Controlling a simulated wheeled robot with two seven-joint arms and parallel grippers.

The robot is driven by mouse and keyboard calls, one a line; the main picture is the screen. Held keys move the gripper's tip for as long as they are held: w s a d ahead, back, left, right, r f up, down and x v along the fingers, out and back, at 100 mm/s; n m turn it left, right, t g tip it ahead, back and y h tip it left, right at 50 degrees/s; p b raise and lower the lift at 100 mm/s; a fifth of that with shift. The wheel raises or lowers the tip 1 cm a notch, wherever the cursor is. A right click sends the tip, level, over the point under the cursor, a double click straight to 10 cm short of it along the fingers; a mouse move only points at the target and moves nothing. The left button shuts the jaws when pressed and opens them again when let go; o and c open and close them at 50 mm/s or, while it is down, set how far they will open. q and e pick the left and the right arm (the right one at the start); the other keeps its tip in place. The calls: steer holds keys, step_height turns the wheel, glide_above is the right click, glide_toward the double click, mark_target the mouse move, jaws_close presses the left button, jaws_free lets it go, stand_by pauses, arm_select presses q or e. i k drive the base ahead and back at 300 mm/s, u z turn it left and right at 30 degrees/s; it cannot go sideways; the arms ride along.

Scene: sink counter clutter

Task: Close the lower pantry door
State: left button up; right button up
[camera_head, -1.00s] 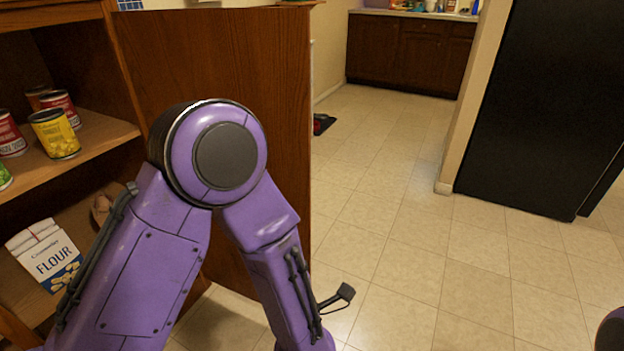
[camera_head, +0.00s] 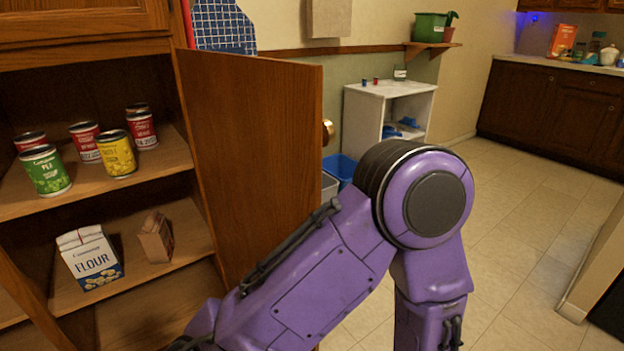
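The lower pantry door (camera_head: 255,150) is a brown wooden panel standing open, hinged at the right side of the pantry (camera_head: 95,45) and swung out toward the right. The shelves behind it are exposed. My purple left arm crosses in front of the door's lower part and its free edge, with its elbow to the right of the door. Whether the arm touches the door cannot be told. Neither gripper shows; the left one is below the picture.
Several soup cans, including a yellow can (camera_head: 117,154), stand on the upper shelf. A flour bag (camera_head: 91,258) and a brown bag (camera_head: 156,238) stand on the lower shelf. A white cabinet (camera_head: 388,115) and a blue bin (camera_head: 340,168) stand beyond the door. The tiled floor (camera_head: 520,225) at right is clear.

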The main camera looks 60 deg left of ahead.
mark_target(260, 131)
steer(key=u, duration=0.1)
steer(key=i, duration=2.4)
steer(key=u, duration=1.3)
steer(key=i, duration=2.1)
steer(key=u, duration=3.7)
steer(key=i, duration=1)
